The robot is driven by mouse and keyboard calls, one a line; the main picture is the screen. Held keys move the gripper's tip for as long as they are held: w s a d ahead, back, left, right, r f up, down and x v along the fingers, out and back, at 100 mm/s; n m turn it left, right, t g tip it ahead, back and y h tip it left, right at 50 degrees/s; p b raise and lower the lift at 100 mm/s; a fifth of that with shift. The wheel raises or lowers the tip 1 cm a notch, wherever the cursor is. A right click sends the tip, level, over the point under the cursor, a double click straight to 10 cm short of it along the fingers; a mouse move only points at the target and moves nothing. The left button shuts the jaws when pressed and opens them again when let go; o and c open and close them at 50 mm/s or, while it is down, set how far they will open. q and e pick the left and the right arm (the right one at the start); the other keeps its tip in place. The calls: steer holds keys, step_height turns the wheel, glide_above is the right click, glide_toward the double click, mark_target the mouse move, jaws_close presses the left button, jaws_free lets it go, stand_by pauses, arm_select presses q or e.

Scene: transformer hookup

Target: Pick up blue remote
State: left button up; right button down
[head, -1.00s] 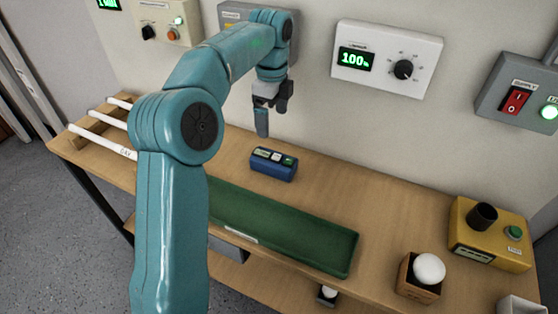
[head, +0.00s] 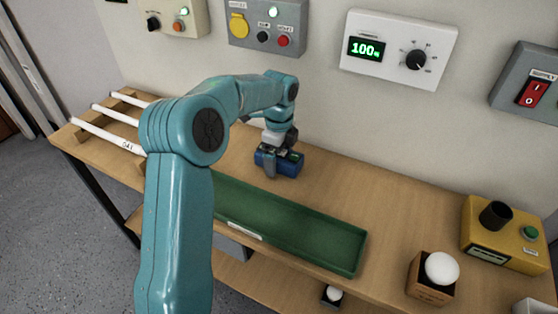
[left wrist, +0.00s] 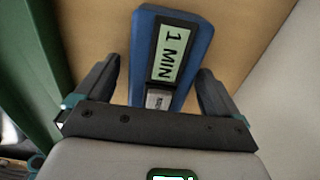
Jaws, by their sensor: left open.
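The blue remote (head: 289,165) lies on the wooden table behind the green tray, partly hidden by my left gripper in the head view. My left gripper (head: 272,160) is open and low over the remote. In the left wrist view the remote (left wrist: 178,50) shows between the two spread fingers of the gripper (left wrist: 160,88), with a gap on each side. A "1 MIN" label and a pale button show on its top. Its near end is hidden behind the gripper body. My right gripper is not in view.
The green tray (head: 340,258) lies along the table's front. White tubes (head: 112,134) rest on a wooden rack at left. A box with a white bulb (head: 432,290) and a yellow box (head: 475,222) stand at right. Control panels line the wall behind.

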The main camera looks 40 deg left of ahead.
arm_select(q)
steer(key=c, duration=1.2)
steer(key=shift+o, duration=0.2)
